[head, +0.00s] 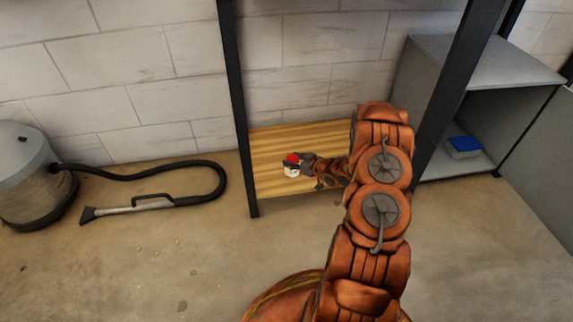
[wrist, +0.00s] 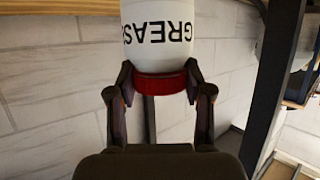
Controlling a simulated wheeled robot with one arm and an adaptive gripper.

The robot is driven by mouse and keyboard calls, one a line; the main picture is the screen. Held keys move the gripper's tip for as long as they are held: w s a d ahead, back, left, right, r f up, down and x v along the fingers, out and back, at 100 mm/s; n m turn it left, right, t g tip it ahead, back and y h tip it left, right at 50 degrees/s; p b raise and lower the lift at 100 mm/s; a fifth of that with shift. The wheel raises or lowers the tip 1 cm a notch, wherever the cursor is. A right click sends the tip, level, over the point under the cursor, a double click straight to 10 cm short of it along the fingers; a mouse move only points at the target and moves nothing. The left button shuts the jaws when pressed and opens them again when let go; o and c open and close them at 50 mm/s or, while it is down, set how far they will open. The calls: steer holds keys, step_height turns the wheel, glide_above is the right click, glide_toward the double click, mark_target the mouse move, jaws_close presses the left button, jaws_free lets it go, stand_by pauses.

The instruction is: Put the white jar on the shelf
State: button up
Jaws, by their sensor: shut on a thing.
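The white jar (head: 291,171) has a red lid and shows at the shelf in the head view. In the wrist view the white jar (wrist: 165,28) carries black upside-down lettering, "GREAS" in part, and its far end is cut off by the top edge. My gripper (wrist: 160,80) is shut on it, with a finger on each side of the red lid. In the head view my gripper (head: 300,162) comes in from the right. The wooden shelf (head: 262,150) lies under the jar in that view. I cannot tell whether the jar touches the boards.
Dark posts (head: 236,95) frame the shelf left and right. A grey cabinet (head: 480,65) with a blue box (head: 463,146) stands right. A vacuum cleaner (head: 25,180) with a black hose lies left. The shelf boards left of the jar are clear.

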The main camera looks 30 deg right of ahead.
steer(key=w, duration=0.3)
steer(key=w+b, duration=0.1)
steer(key=shift+w+a+f, duration=0.1)
steer(key=shift+w+f, duration=0.05)
steer(key=shift+f, duration=0.1)
steer(key=shift+f+b, duration=1.1)
steer(key=shift+f, duration=0.75)
steer(key=shift+r, duration=0.1)
steer(key=o, duration=1.3)
